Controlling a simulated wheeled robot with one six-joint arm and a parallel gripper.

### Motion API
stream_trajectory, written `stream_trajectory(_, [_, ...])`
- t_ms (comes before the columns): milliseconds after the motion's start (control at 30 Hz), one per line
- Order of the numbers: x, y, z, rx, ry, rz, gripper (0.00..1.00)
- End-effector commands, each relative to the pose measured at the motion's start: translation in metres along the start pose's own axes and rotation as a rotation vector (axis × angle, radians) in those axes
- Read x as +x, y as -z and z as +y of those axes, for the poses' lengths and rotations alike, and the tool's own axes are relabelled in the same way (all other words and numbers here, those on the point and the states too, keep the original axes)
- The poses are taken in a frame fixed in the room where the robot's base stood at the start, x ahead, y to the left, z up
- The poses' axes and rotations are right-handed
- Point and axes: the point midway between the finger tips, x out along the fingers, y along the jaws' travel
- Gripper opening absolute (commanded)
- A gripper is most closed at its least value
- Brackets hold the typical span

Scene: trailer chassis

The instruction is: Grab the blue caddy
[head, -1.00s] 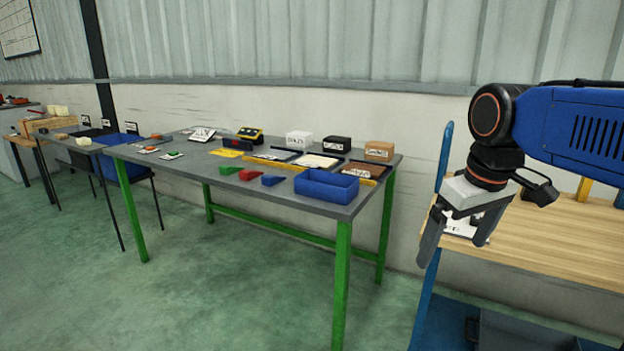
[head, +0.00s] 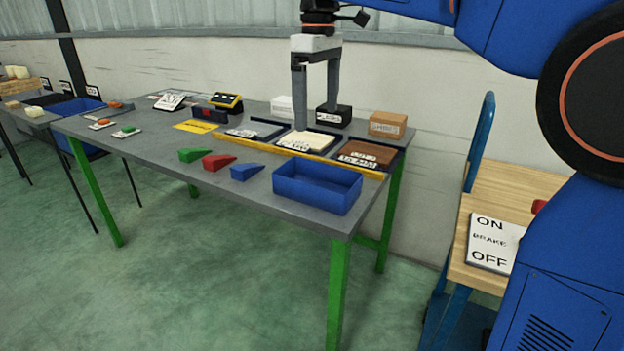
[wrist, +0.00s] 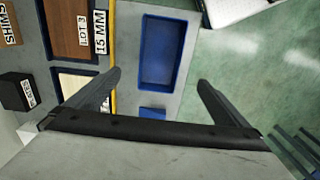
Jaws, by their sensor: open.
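The blue caddy (head: 318,186) is an open, empty rectangular box at the front right corner of the grey table. It also shows in the wrist view (wrist: 161,50), upper middle, seen from above between my two fingers. My gripper (head: 316,125) is open and points down above the back part of the table, higher than the caddy and apart from it. In the wrist view my gripper (wrist: 160,88) has its fingers spread wide with nothing between them.
Green, red and blue wedges (head: 218,161) lie left of the caddy. A yellow strip (head: 275,145) and labelled trays lie behind it, with white, black and brown boxes (head: 388,125) further back.

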Motion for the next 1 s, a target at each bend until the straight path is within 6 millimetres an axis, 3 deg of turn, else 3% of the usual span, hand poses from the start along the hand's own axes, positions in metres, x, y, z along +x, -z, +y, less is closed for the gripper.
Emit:
stream_trajectory(167, [0.009, 0.002, 0.0, -0.007, 0.002, -0.003, 1.0])
stream_trajectory(700, [0.101, 0.001, -0.001, -0.006, 0.002, -0.004, 1.0])
stream_trajectory(1000, [0.123, 0.001, -0.001, -0.006, 0.001, -0.002, 1.0])
